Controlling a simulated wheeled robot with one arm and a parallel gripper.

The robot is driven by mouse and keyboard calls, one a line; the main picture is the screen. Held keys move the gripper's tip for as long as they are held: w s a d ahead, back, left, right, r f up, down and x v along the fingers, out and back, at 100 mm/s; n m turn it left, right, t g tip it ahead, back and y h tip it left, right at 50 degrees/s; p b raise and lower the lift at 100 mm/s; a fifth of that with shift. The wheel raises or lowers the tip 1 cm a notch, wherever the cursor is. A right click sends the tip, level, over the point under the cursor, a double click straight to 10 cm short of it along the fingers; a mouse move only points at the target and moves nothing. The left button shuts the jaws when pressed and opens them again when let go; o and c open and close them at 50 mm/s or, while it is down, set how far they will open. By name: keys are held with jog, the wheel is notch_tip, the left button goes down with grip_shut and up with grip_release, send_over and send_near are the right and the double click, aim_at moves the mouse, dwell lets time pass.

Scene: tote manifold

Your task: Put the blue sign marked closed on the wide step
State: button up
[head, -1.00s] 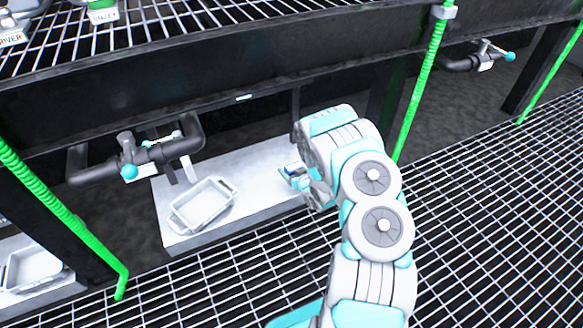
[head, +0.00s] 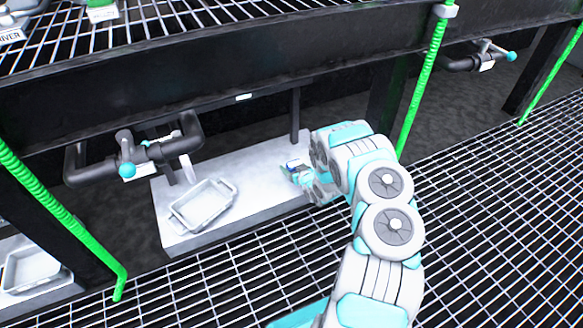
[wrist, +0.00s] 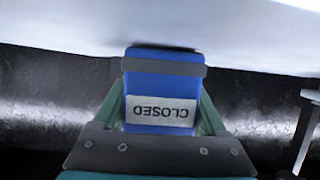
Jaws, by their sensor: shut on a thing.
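The blue sign (wrist: 162,90) is between the fingers of my gripper (wrist: 163,71) in the wrist view. Its white label reads CLOSED and appears upside down. In the head view my gripper (head: 299,173) is at the right end of a pale, wide step (head: 255,168), with a small bit of blue beside its fingers. My arm partly hides the gripper and that end of the step. I cannot tell whether the sign touches the step. A pale surface fills the top of the wrist view.
A light grey tray (head: 203,205) sits on the step's left part. A dark pipe with a valve (head: 130,160) is behind it. A dark beam (head: 220,80) runs above, and a green pole (head: 418,90) stands right of my arm. The step's middle is clear.

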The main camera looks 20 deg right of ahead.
jog(key=shift+f, duration=0.1)
jog(key=o, duration=1.3)
jog(key=shift+o, duration=0.2)
